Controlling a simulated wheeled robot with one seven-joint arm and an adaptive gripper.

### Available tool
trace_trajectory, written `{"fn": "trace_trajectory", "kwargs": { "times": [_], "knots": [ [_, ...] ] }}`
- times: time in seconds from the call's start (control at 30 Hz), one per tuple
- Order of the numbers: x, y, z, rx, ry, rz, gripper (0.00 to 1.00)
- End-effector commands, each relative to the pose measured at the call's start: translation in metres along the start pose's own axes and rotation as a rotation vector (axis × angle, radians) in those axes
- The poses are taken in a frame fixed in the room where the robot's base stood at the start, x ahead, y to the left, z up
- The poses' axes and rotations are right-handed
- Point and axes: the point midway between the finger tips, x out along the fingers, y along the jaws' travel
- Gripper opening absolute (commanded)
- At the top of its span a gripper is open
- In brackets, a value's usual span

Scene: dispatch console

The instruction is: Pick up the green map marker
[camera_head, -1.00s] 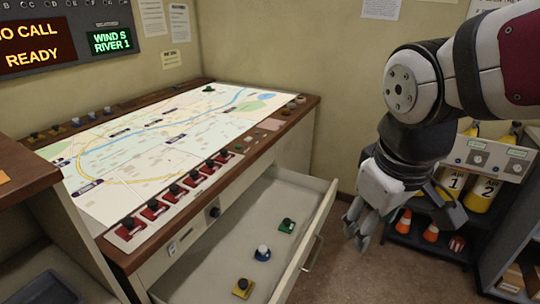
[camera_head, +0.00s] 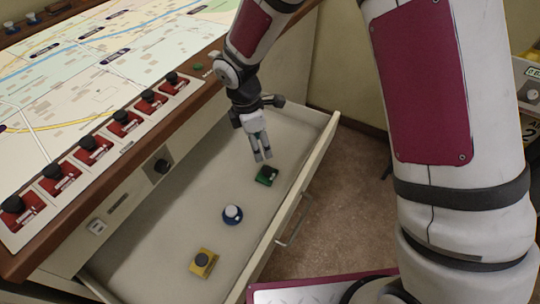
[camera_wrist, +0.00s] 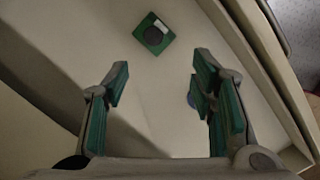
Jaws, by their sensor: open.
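The green map marker (camera_head: 267,175) is a square green base with a dark knob. It stands in the open drawer, near its far end. My gripper (camera_head: 262,155) is just above and slightly left of it in the head view, pointing down, apart from it. In the wrist view the marker (camera_wrist: 154,34) shows ahead of the two fingers, near the top of the picture. The fingers (camera_wrist: 160,92) are spread wide with nothing between them.
A blue marker (camera_head: 232,214) with a white knob and a yellow marker (camera_head: 203,263) with a dark knob stand nearer in the drawer (camera_head: 150,235). The drawer's front wall rises on the right. The map console (camera_head: 75,75) with red switches borders it on the left.

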Motion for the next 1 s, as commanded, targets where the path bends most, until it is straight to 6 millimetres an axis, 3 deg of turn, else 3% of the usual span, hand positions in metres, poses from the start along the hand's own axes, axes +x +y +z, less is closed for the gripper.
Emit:
{"fn": "trace_trajectory", "kwargs": {
  "times": [0.17,0.5,0.87,1.0],
  "knots": [
    [0.019,0.002,-0.008,-0.039,0.003,-0.006,0.51],
    [0.079,0.002,-0.007,-0.036,0.002,-0.008,0.51],
    [0.103,0.003,-0.006,-0.033,0.002,-0.006,0.51],
    [0.121,0.005,-0.004,-0.034,0.002,-0.006,0.51]
  ]
}}
